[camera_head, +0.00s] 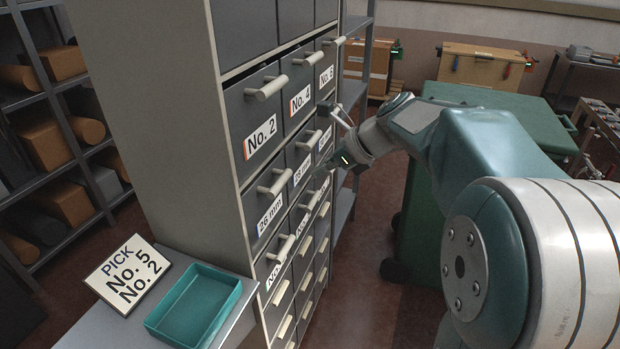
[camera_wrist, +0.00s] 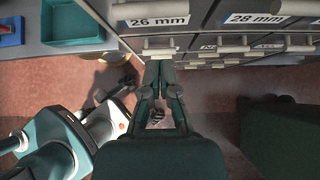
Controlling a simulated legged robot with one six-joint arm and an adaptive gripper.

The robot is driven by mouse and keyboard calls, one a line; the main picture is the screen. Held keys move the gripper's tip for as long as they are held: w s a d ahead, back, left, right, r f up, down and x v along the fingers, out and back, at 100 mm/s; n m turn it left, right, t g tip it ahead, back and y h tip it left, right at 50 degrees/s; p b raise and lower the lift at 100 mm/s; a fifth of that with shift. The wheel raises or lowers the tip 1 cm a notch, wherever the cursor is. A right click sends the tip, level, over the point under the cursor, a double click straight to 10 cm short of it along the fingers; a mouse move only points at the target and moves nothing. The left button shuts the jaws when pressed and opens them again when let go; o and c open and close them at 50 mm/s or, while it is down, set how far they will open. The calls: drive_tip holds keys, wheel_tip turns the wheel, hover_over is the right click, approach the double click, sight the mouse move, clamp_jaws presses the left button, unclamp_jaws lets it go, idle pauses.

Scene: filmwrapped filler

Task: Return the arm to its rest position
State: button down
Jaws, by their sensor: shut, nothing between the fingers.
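My arm (camera_head: 470,140) reaches from the lower right toward the front of a grey drawer cabinet (camera_head: 165,110). My gripper (camera_head: 326,168) is beside the drawer fronts, partly lost against them in the head view. In the wrist view my gripper (camera_wrist: 158,66) is shut and empty, its fingertips pointing at the cabinet front near a pale drawer handle (camera_wrist: 158,52). I cannot tell whether the fingertips touch that handle.
Drawers labelled No. 2 (camera_head: 262,118) and No. 4 (camera_head: 302,95) look closed. A teal tray (camera_head: 232,303) and a sign (camera_head: 128,272) reading "PICK No. 5 No. 2" are on a grey surface left of the cabinet. A green cabinet (camera_head: 420,225) stands behind my arm. Red-brown floor (camera_head: 350,300) lies between.

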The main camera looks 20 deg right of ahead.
wheel_tip(320, 180, up, 6)
drive_tip(key=s+d, duration=0.2)
drive_tip(key=s+a+f+n+h, duration=0.3)
drive_tip(key=s+f+n, duration=0.2)
drive_tip(key=s+n, duration=0.6)
drive_tip(key=s+a+f+n+h, duration=0.3)
drive_tip(key=s+f+n, duration=0.3)
drive_tip(key=s+n, duration=0.6)
drive_tip(key=shift+f+n+h, duration=0.15)
drive_tip(key=shift+n+h, duration=0.55)
drive_tip(key=shift+n, duration=0.5)
drive_tip(key=shift+a, duration=0.25)
